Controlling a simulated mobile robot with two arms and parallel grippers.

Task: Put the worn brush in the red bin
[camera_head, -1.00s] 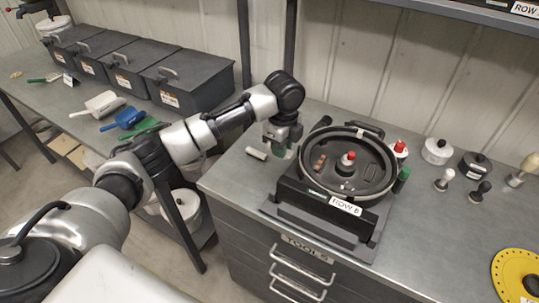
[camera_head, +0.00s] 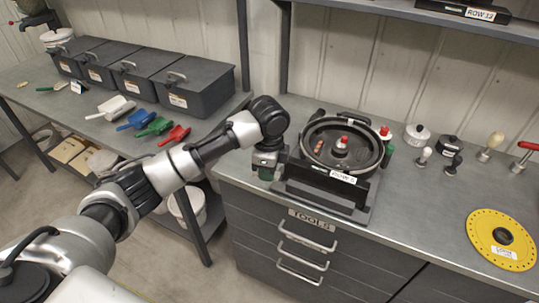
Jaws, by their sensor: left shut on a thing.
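My left gripper (camera_head: 267,165) is at the left front corner of the tool counter, just left of the seed meter (camera_head: 345,152). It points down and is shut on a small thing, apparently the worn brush. Only a greenish patch shows at the jaws, and the brush's shape is mostly hidden by the gripper. I cannot tell whether it touches the counter. No red bin shows in this view. My right gripper is not in view.
A yellow disc (camera_head: 493,236) lies at right, with knobbed tools and small pots behind. On the left bench are grey lidded boxes (camera_head: 193,87), white, blue and green scoops, and a red scoop (camera_head: 174,135).

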